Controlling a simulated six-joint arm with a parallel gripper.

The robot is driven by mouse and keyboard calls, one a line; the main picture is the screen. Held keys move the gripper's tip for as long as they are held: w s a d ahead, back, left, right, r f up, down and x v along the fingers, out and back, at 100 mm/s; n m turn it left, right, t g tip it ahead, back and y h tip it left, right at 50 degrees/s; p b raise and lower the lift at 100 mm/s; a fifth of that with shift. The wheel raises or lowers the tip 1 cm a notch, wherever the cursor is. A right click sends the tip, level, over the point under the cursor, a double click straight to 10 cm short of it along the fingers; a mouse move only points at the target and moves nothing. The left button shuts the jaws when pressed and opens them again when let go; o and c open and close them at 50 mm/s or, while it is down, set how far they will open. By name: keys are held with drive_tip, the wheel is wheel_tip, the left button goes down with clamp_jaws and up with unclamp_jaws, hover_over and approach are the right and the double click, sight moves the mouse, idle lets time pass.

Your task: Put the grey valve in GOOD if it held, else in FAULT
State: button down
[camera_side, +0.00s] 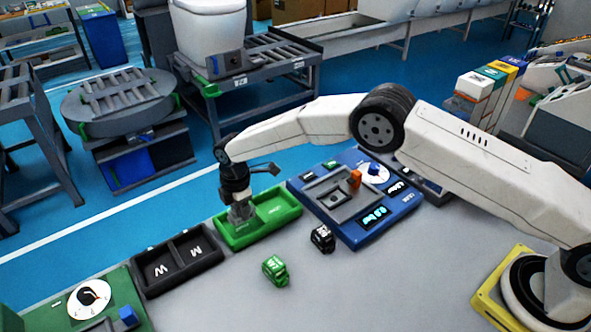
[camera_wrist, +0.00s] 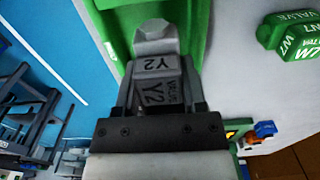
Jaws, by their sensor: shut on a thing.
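My gripper (camera_side: 240,217) points down at the left end of the green tray (camera_side: 285,213). It is shut on the grey valve (camera_wrist: 157,66), which is marked Y2 and VALVE and sits between the fingers in the wrist view. In the side view the grey valve (camera_side: 241,212) is partly hidden by the fingers. I cannot tell whether it touches the tray floor. The rest of the green tray looks empty. No GOOD or FAULT lettering is legible. A blue test station (camera_side: 407,205) has an orange part (camera_side: 355,179) and a lit cyan display (camera_side: 374,217) too small to read.
A black tray (camera_side: 150,290) with two compartments marked W and M stands left of the green tray. A green valve (camera_side: 275,270) and a black valve (camera_side: 322,238) stand on the grey table. A green station (camera_side: 128,282) with a dial is at lower left.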

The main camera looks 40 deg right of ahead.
sight(240, 217)
drive_tip(key=shift+w+f, duration=0.1)
drive_tip(key=shift+w, duration=0.05)
drive_tip(key=shift+w+a+f, duration=0.1)
drive_tip(key=shift+w+f, duration=0.1)
drive_tip(key=shift+f, duration=1.65)
drive_tip(key=shift+f, duration=0.15)
drive_tip(key=shift+c, duration=0.8)
unclamp_jaws()
wheel_tip(240, 217, up, 12)
drive_tip(key=shift+r, duration=0.15)
